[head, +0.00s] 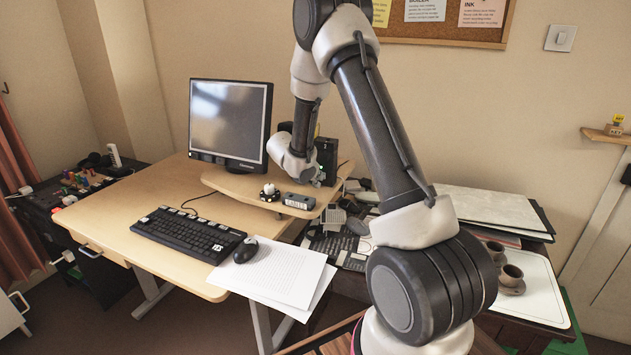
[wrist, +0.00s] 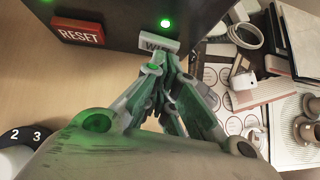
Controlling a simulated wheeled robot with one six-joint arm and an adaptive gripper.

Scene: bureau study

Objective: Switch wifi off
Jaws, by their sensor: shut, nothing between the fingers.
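A black box (head: 327,152) stands on the raised shelf to the right of the monitor, partly hidden by my arm. In the wrist view the box's dark face (wrist: 122,28) carries a light label or switch plate (wrist: 160,44), read in part as "WIFI", with a lit green light (wrist: 166,23) above it. A red RESET button (wrist: 78,32) is to its left. My gripper (wrist: 163,66) is shut and empty, its fingertips right at the lower edge of the WIFI plate. I cannot tell whether they touch it. The fingers hide whatever is directly below the plate.
The monitor (head: 230,122) stands left of the box. A small grey device (head: 297,201) and a round black-and-white object (head: 270,192) sit at the shelf's front. Keyboard (head: 188,233), mouse (head: 245,250) and papers (head: 272,274) lie on the desk. Cups (head: 511,276) stand at right.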

